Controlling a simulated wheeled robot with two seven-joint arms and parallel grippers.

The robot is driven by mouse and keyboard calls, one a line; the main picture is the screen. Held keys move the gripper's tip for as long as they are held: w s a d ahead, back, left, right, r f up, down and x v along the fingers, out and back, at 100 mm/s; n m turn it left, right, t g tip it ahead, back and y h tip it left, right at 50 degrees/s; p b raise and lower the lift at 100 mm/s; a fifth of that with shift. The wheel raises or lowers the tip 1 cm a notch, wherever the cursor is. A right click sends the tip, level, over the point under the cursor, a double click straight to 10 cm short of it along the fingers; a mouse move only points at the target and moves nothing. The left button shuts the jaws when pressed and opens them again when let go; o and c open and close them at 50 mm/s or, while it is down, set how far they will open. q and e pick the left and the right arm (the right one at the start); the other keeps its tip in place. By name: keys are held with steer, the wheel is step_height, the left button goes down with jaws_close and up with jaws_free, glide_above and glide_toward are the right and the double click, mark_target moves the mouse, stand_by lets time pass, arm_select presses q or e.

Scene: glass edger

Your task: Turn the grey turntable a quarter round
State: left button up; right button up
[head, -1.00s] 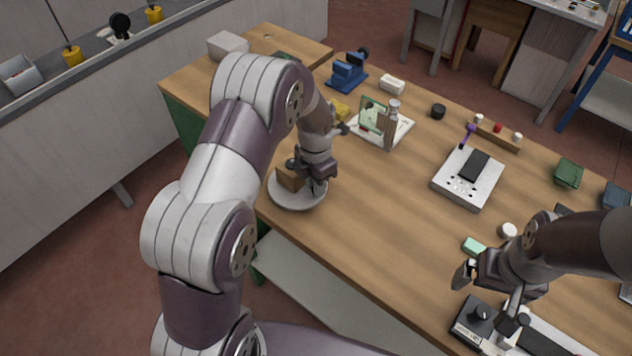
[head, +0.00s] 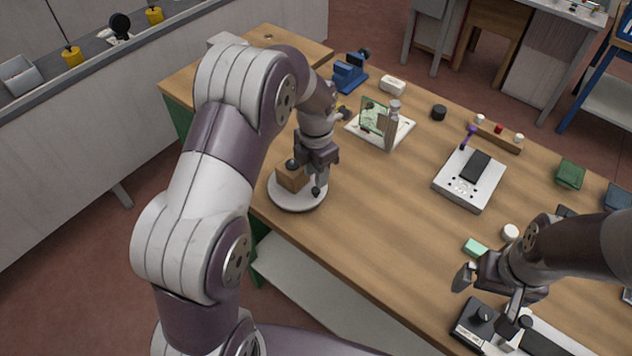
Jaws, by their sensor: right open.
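The grey turntable (head: 297,201) is a round, pale disc at the near left edge of the wooden table. A brown block (head: 290,179) sits on it. My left gripper (head: 304,177) is low over the turntable, fingers spread, one at the block's far side and one to its right. The right-hand finger looks apart from the block; whether either finger touches it is unclear. My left forearm passes left of the turntable without covering it. My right gripper (head: 487,291) is open and empty above the near right of the table, away from the turntable.
A white base with a green panel and grey post (head: 391,130) stands behind the turntable. A white device with a black top (head: 469,180) lies right of centre. A black-and-white unit (head: 481,319) is beneath my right gripper. The table middle is clear.

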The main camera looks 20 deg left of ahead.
arm_select(q)
step_height(320, 180, up, 8)
steer(key=p, duration=0.1)
steer(key=shift+r, duration=0.25)
